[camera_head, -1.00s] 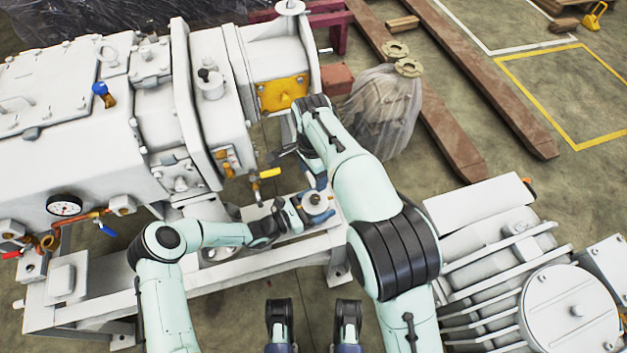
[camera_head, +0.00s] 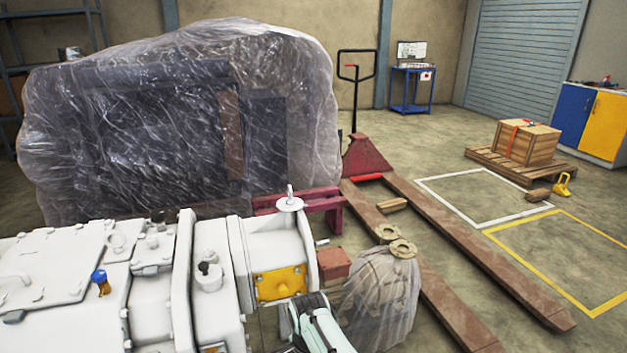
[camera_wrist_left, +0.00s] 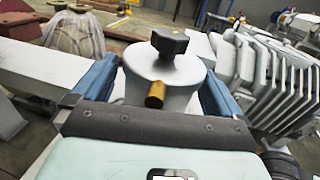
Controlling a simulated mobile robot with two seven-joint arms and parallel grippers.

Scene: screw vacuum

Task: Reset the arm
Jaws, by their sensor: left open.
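My left gripper (camera_wrist_left: 162,78) shows in the left wrist view, its two blue fingers apart on either side of a white round canister (camera_wrist_left: 165,72). The canister has a black knob (camera_wrist_left: 170,43) on top and a brass fitting (camera_wrist_left: 155,95) facing the camera. Whether the fingers touch the canister is unclear. In the head view a pale green link of my arm (camera_head: 318,325) shows at the bottom edge. My right gripper is out of view.
The white vacuum machine (camera_head: 150,285) fills the head view's lower left. A plastic-wrapped bulk (camera_head: 180,120) stands behind it. A wrapped object (camera_head: 380,300) sits by the red pallet jack (camera_head: 365,160). A finned motor (camera_wrist_left: 265,80) is right in the wrist view. Floor at right is mostly open.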

